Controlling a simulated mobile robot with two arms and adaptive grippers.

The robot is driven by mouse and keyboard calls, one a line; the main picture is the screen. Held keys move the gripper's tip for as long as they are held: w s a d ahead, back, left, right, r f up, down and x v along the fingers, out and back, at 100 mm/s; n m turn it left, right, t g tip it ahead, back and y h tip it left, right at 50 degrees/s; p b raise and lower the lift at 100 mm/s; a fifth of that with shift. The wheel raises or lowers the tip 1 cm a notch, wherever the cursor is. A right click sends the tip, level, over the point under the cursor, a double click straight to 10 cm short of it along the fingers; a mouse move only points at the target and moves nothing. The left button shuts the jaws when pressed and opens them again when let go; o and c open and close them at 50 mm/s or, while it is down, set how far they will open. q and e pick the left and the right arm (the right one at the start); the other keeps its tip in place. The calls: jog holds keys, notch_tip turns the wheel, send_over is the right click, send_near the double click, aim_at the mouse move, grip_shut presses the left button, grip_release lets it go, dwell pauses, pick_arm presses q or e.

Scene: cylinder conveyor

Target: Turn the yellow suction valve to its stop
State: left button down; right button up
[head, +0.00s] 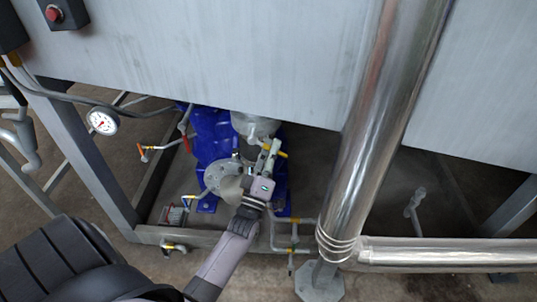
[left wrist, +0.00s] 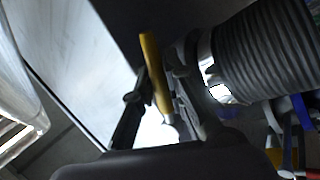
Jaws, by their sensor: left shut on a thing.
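A yellow valve handle (head: 281,154) shows at my left gripper (head: 268,150), in front of the blue pump. In the left wrist view the yellow handle (left wrist: 152,70) stands upright between the two dark fingers of my left gripper (left wrist: 158,90), which is shut on it. The fingers and wrist hide the valve body and the lower end of the handle. My right gripper is in neither view.
The blue pump (head: 211,138) sits under a large grey panel (head: 240,60). A thick shiny pipe (head: 380,110) stands to the right. A gauge (head: 103,121), an orange-handled valve (head: 144,153) and thin pipes surround the space. A ribbed dark hose (left wrist: 262,55) is close in the left wrist view.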

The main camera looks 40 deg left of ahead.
pick_arm(q)
jog(key=n+y, duration=0.1)
jog(key=n, duration=0.1)
jog(key=r+n+y, duration=0.1)
jog(key=n, duration=0.1)
jog(key=n+y, duration=0.2)
jog(key=shift+w+d+r+g+b, duration=0.25)
jog(key=shift+d+r+g+b, duration=0.05)
jog(key=shift+d+r, duration=0.05)
jog(key=shift+r+n+g+y, duration=0.25)
jog(key=shift+n+y, duration=0.4)
jog(key=shift+n, duration=0.2)
jog(key=shift+r+n+g+y, duration=0.3)
jog(key=shift+n+y, duration=0.3)
jog(key=shift+n, duration=0.3)
jog(key=shift+r+n+g+y, duration=0.25)
jog(key=shift+n+y, duration=0.4)
jog(key=shift+n, duration=0.2)
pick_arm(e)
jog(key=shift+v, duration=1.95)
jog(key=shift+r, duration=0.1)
pick_arm(q)
jog(key=c, duration=1.6)
grip_release()
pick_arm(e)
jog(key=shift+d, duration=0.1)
pick_arm(q)
jog(key=shift+d, duration=0.1)
